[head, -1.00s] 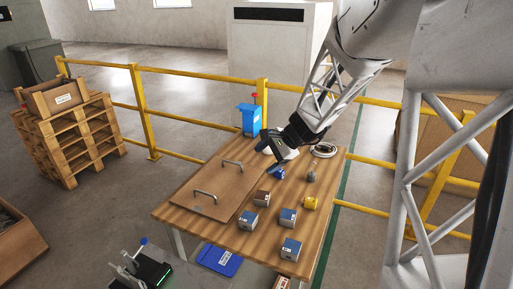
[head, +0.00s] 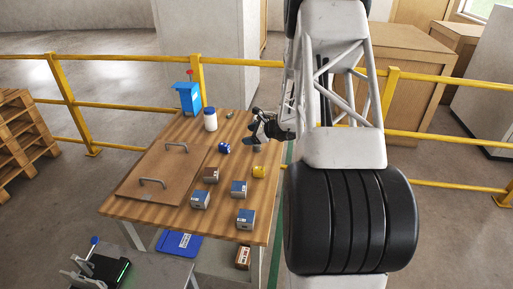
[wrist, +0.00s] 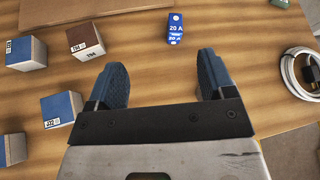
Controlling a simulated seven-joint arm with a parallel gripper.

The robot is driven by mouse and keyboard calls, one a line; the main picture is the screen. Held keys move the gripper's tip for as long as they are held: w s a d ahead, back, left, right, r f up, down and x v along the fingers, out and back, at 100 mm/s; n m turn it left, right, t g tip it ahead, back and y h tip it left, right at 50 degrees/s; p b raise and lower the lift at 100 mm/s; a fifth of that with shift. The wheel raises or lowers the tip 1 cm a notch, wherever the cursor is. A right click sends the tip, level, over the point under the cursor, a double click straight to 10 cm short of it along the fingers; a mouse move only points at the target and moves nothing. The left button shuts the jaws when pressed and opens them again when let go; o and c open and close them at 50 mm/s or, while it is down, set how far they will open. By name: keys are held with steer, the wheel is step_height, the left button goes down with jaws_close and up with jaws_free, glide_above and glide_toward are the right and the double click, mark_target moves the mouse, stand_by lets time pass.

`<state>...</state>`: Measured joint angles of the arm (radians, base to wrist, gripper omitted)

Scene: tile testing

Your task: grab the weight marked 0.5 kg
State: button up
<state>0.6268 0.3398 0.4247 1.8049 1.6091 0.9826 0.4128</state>
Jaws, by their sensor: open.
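In the head view, a small grey object (head: 257,148), possibly the weight, shows just below my gripper (head: 258,128). It is partly hidden and no 0.5 kg marking is readable. My gripper is above the right part of the wooden table. In the wrist view, the two blue-padded fingers of my gripper (wrist: 163,78) are wide apart, with only bare tabletop between them. No weight shows there; the area beneath the gripper body is hidden.
A blue 20 A block (wrist: 175,28) lies ahead of the fingers, and a yellow object (head: 259,171) is near the grey one. Several cubes, including a brown-topped one (wrist: 85,38), stand left. A coiled cable (wrist: 300,72) lies right. A white bottle (head: 210,120) stands farther back.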

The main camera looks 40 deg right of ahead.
steer(key=d+f+m, duration=0.1)
steer(key=d+f, duration=0.2)
steer(key=d+f+m+t+h, duration=0.1)
steer(key=d+f+m, duration=0.1)
steer(key=d+f, duration=0.1)
steer(key=d+f+m+t+h, duration=0.1)
steer(key=d+f, duration=0.2)
steer(key=d, duration=0.1)
steer(key=shift+w+d+f+m, duration=0.2)
steer(key=shift+d+m, duration=0.15)
steer(key=shift+m, duration=0.05)
steer(key=shift+x, duration=1.3)
steer(key=shift+x, duration=2.6)
steer(key=shift+d, duration=0.1)
steer(key=c, duration=1.3)
